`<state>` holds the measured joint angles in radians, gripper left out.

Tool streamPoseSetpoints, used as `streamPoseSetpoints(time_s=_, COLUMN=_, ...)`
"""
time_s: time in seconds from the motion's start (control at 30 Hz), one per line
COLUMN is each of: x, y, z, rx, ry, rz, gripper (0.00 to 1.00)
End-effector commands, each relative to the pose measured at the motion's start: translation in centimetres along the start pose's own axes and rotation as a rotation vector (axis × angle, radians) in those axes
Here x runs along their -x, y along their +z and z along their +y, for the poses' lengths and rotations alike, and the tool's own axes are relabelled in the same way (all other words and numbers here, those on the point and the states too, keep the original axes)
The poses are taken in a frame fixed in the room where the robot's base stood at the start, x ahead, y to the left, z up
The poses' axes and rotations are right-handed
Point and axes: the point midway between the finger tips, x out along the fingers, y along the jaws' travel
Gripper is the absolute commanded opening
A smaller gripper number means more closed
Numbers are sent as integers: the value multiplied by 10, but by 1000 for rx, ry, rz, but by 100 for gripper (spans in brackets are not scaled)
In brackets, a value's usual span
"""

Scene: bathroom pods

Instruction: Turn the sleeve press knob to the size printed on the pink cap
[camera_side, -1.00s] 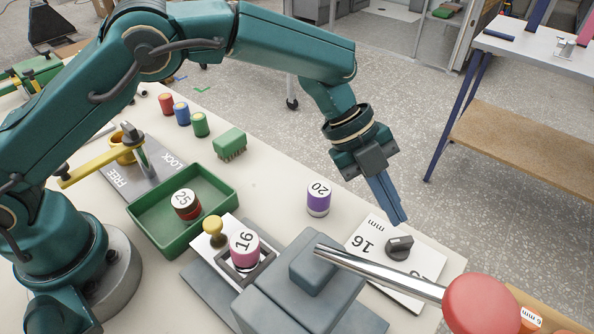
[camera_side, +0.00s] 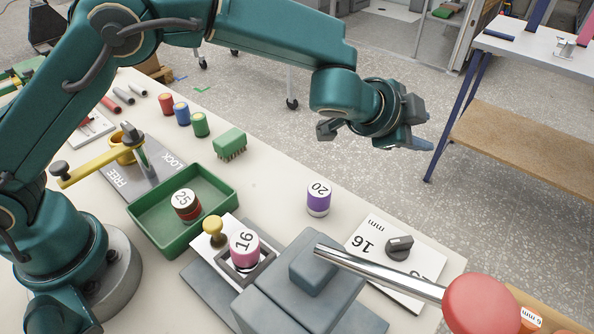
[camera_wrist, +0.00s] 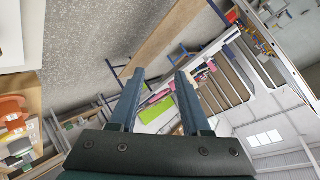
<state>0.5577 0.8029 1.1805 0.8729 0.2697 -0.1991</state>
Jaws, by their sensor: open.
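The pink cap (camera_side: 244,252) is printed 16 and stands upright in a square grey frame on the press. The dark grey knob (camera_side: 399,247) sits on a white dial plate (camera_side: 359,242) marked 16 and mm. A second number on the plate is partly hidden by the press lever. The knob's pointer direction is hard to make out. My gripper (camera_side: 410,143) is raised well above and behind the plate, pointing right and away from the knob. In the wrist view my gripper (camera_wrist: 158,103) is open and empty, facing the room.
The press (camera_side: 300,290) has a long lever with a red ball (camera_side: 484,304) reaching across the plate's front. A purple cap (camera_side: 318,198) marked 20 stands left of the plate. A green tray (camera_side: 149,212) holds a cap (camera_side: 186,205) marked 25.

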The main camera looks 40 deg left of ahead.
Motion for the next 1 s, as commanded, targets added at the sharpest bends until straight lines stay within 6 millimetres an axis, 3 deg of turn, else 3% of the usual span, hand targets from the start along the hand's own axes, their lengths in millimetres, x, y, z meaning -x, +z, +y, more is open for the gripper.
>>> streamPoseSetpoints(time_s=0.1, x=11, y=20, z=27, rx=136, ry=83, rz=-170, gripper=48)
streamPoseSetpoints(time_s=0.23, x=32, y=32, z=67, rx=269, ry=229, rz=-330, gripper=48)
streamPoseSetpoints(time_s=0.4, x=61, y=27, z=110, rx=395, ry=405, rz=-445, gripper=48)
streamPoseSetpoints(time_s=0.57, x=73, y=14, z=130, rx=458, ry=477, rz=-458, gripper=48)
streamPoseSetpoints(time_s=1.0, x=38, y=26, z=154, rx=448, ry=474, rz=-453, gripper=48)
